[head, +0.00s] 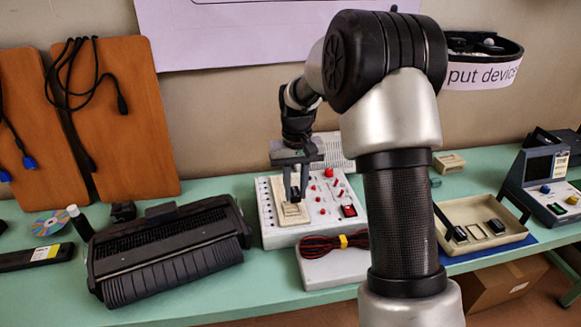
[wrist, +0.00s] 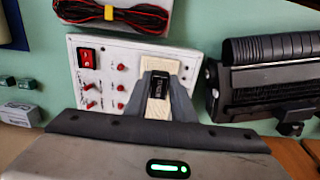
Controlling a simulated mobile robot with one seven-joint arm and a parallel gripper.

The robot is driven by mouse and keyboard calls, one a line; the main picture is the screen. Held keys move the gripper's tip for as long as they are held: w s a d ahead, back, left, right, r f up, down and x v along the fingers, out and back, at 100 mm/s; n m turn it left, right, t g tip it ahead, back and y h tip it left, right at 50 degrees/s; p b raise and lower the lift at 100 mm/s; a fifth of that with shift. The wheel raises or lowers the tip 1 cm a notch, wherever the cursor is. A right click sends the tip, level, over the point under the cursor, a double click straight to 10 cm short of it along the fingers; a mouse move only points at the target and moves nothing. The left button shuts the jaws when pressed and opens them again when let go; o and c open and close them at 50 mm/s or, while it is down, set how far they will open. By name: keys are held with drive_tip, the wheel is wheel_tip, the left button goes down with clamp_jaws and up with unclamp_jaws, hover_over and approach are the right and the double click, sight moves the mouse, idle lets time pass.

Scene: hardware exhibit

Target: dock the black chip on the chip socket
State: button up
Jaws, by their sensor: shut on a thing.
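My gripper (head: 295,196) points down over the left part of a white control panel. It is shut on the black chip (wrist: 160,88), which shows between the two grey fingers in the wrist view. The beige chip socket (head: 291,212) lies on the panel right below and in front of the fingertips. In the wrist view the socket (wrist: 158,64) shows beyond and around the chip. The fingers hide part of it. I cannot tell whether the chip touches the socket.
The white panel (head: 263,205) carries red knobs and a red switch. A cable bundle (head: 335,246) lies in front of it. A black printer-like device (head: 165,250) stands left. A beige tray (head: 462,212) with dark pieces lies right, beside a console (head: 541,178).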

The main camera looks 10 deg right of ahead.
drive_tip(key=w+p, duration=0.1)
drive_tip(key=w, duration=0.2)
drive_tip(key=b, duration=0.4)
hover_over(292, 211)
drive_tip(key=shift+f, duration=3.15)
drive_tip(key=shift+f, duration=0.7)
drive_tip(key=o, duration=0.7)
drive_tip(key=shift+o, duration=0.2)
drive_tip(key=shift+r, duration=0.2)
wheel_tip(292, 211, up, 11)
drive_tip(key=p, duration=0.7)
drive_tip(key=shift+f, duration=0.15)
